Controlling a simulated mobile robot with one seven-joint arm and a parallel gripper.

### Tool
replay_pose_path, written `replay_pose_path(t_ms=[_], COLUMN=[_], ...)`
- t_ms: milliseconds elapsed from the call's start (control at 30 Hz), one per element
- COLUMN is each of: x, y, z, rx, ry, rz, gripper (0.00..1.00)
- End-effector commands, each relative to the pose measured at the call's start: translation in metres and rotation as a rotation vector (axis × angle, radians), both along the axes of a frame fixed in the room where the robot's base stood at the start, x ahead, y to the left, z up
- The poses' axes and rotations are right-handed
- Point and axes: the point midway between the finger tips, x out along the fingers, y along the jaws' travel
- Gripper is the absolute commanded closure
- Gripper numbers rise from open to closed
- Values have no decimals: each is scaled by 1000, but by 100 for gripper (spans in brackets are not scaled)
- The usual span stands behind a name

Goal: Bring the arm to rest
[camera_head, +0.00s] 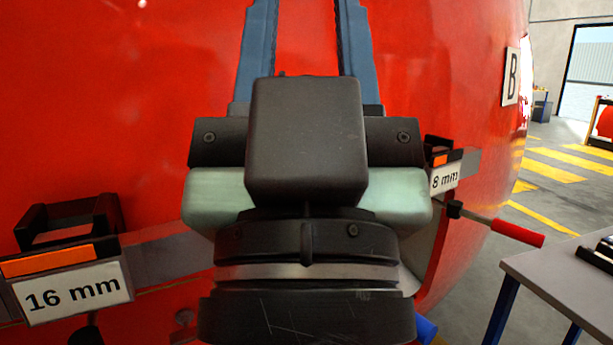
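My gripper (307,35) fills the middle of the head view, seen from its dark body end. Its two blue fingers point up and stand wide apart, with only the red surface showing between them. The fingertips are cut off by the top edge. Behind the gripper is a large red curved nosecone (150,120). I cannot tell how far the gripper is from its surface.
A holder labelled 16 mm (72,297) is at lower left, and one labelled 8 mm (445,178) at right. A red-handled tool (518,233) juts out near the 8 mm label. A grey table (560,275) stands at lower right. Yellow-striped floor (553,172) lies beyond.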

Motion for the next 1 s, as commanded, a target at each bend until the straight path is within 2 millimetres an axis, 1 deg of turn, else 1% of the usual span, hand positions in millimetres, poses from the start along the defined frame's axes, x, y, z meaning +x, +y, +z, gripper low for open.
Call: replay_pose_path(t_ms=[33, 300, 400, 500, 600, 700, 1000], x=[0, 0, 0, 0, 0, 0, 0], y=[0, 0, 0, 1, 1, 1, 1], z=[33, 114, 142, 163, 177, 183, 184], rx=[1, 0, 0, 0, 0, 0, 0], ry=[0, 1, 1, 1, 1, 1, 1], rz=[1, 1, 3, 3, 3, 3, 3], gripper=[61, 61, 61, 61, 61, 61, 61])
